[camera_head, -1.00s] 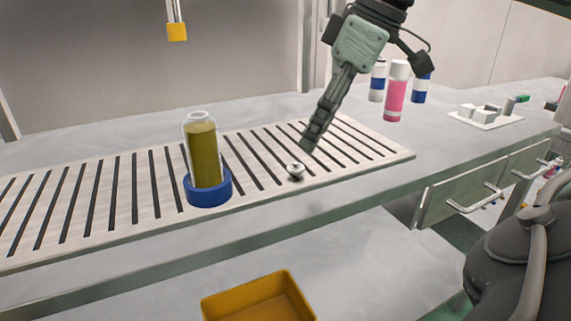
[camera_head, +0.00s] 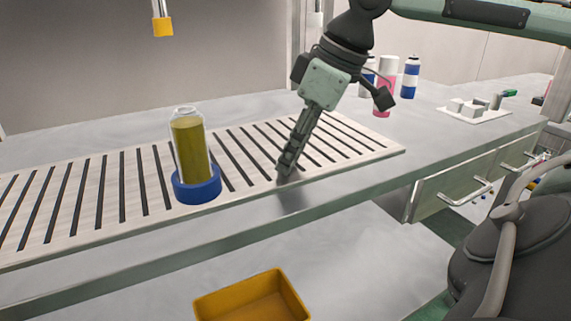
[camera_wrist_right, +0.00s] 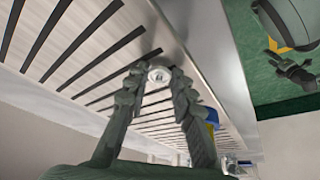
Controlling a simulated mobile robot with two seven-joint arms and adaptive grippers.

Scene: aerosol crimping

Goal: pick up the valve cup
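The valve cup (camera_wrist_right: 159,75) is a small pale round piece near the front edge of the slotted plate. In the right wrist view it shows between my right gripper's two fingertips (camera_wrist_right: 157,80). The fingers are spread apart, and I see a gap on each side of the cup. In the head view my right gripper (camera_head: 286,171) points down at the plate's front part, and its fingertips hide the cup. My left gripper is not in view.
A glass bottle of olive-green liquid (camera_head: 189,148) stands in a blue ring holder (camera_head: 197,192) to the left on the slotted plate (camera_head: 60,215). Several cans stand behind. A yellow bin (camera_head: 250,300) sits below the front edge. A white tray (camera_head: 475,115) lies at right.

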